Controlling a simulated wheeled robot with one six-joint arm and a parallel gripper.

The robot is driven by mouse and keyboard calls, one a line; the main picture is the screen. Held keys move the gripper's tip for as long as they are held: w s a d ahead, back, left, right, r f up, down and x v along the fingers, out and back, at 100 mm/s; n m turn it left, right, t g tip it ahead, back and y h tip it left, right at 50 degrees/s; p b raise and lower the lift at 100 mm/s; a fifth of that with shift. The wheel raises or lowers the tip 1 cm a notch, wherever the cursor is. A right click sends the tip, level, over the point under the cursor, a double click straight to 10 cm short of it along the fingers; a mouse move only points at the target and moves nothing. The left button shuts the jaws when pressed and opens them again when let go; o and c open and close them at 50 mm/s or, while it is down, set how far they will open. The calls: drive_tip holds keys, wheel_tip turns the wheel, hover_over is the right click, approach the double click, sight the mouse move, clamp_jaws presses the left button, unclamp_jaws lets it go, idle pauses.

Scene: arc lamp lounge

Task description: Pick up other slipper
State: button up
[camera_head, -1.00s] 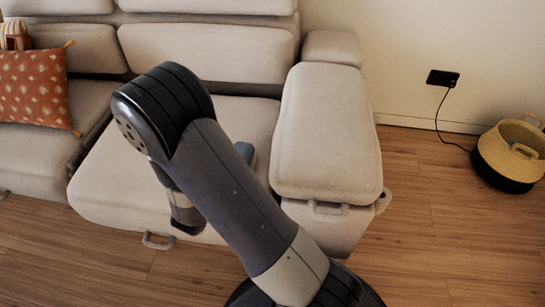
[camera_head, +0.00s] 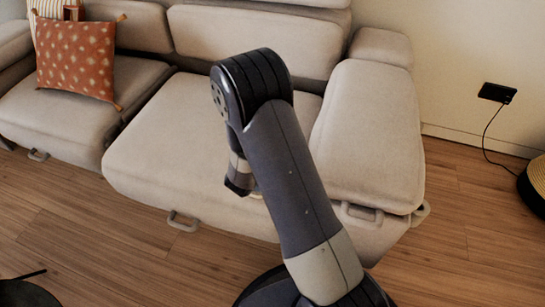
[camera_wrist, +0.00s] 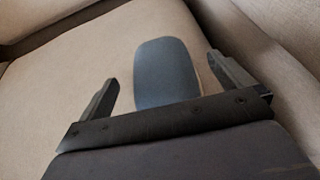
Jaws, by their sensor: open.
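A blue-grey slipper (camera_wrist: 166,72) lies on the beige sofa seat (camera_wrist: 80,60) in the wrist view. Its rounded end points away from me, and its near end is hidden behind the gripper's body. My gripper (camera_wrist: 165,80) is open, with one finger on each side of the slipper. The right finger is close to its edge and the left finger stands a little apart from it. I cannot tell whether either finger touches it. In the head view my arm covers the slipper, and the sofa seat (camera_head: 165,140) shows around the arm.
The sofa armrest (camera_head: 370,130) rises right of the arm. An orange dotted cushion (camera_head: 76,58) and a striped cushion (camera_head: 48,10) lie at the left. A basket (camera_head: 536,185) stands at the right edge.

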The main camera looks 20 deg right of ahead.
drive_tip(key=shift+w+d+f, duration=0.15)
drive_tip(key=shift+w+d, duration=0.1)
drive_tip(key=shift+w, duration=0.1)
drive_tip(key=c, duration=1)
